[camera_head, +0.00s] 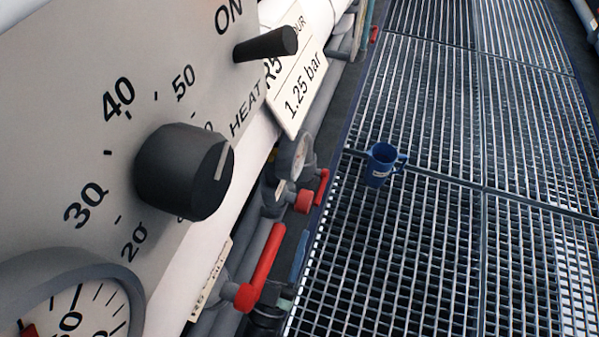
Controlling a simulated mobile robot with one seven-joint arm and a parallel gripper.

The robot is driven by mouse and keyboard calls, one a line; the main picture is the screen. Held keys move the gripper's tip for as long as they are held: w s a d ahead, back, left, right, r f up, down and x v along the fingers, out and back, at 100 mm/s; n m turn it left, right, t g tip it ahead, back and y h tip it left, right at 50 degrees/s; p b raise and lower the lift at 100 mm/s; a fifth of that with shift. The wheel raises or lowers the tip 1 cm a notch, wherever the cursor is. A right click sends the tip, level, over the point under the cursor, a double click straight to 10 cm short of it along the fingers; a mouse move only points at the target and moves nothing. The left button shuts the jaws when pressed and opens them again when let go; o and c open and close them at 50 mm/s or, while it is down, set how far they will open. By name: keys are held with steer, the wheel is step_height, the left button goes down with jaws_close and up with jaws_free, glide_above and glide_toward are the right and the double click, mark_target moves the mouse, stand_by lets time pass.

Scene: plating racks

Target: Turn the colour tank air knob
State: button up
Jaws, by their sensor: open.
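A white tag (297,66) in the upper middle reads "OUR", "R5" and "1.25 bar", partly cut off by the panel's edge. Below it a small round gauge (293,160) sits on the pipework, seen at a slant. A red knob (304,201) is just under the gauge, with a red handle (322,187) beside it. I cannot tell for certain which part is the colour tank air knob. My gripper is not in view.
A grey panel (60,130) fills the left, with a large black heat knob (185,170), a black switch lever (266,44) and a dial gauge (75,300). A long red valve lever (260,268) is lower down. A blue mug (380,165) stands on the otherwise clear grating floor (430,250).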

mark_target(304, 198)
steer(key=b+x, duration=0.2)
steer(key=x, duration=0.9)
steer(key=shift+w+d+r, duration=0.15)
steer(key=shift+w+r, duration=0.05)
jaws_close()
